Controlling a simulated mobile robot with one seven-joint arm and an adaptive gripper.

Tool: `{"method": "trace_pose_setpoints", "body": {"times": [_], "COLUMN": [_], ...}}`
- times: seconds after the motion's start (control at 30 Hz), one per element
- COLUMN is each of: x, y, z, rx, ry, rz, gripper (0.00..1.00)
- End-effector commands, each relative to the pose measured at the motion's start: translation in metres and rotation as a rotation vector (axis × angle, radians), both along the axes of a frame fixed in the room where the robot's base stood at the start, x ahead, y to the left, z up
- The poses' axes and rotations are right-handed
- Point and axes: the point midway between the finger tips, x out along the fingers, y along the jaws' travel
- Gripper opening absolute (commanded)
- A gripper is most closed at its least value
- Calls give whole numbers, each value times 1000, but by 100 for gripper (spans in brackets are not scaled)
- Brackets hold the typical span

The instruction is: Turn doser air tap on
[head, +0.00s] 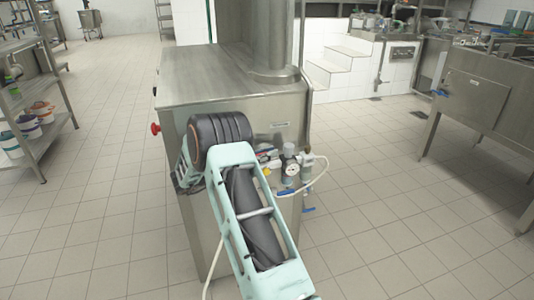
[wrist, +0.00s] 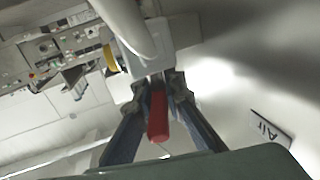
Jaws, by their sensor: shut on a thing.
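The doser air tap has a red handle (wrist: 158,116), which lies between the two fingers of my gripper (wrist: 159,84) in the wrist view. The gripper is shut on this handle. A pale grey block with a yellow part (wrist: 112,57) is just beyond the fingertips.
A pressure gauge and air fittings (head: 291,167) with a white hose are right of my arm. A red knob (head: 155,128) sticks out of the cabinet's left side. Shelves with buckets (head: 42,110) stand left, a steel table (head: 475,100) right. The tiled floor between is clear.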

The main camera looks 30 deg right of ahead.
Motion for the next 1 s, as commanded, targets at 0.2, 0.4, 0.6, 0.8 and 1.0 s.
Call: {"method": "trace_pose_setpoints", "body": {"times": [0.2,0.4,0.6,0.8,1.0], "x": [-1,-3,-4,-5,-5], "y": [0,0,0,0,-1], "z": [0,-1,0,0,0], "rx": [-1,-1,-1,-2,-2], "ry": [-3,-1,-1,1,1], "rz": [-121,-197,-235,-248,-248], "gripper": [0,0,0,0,0]}}
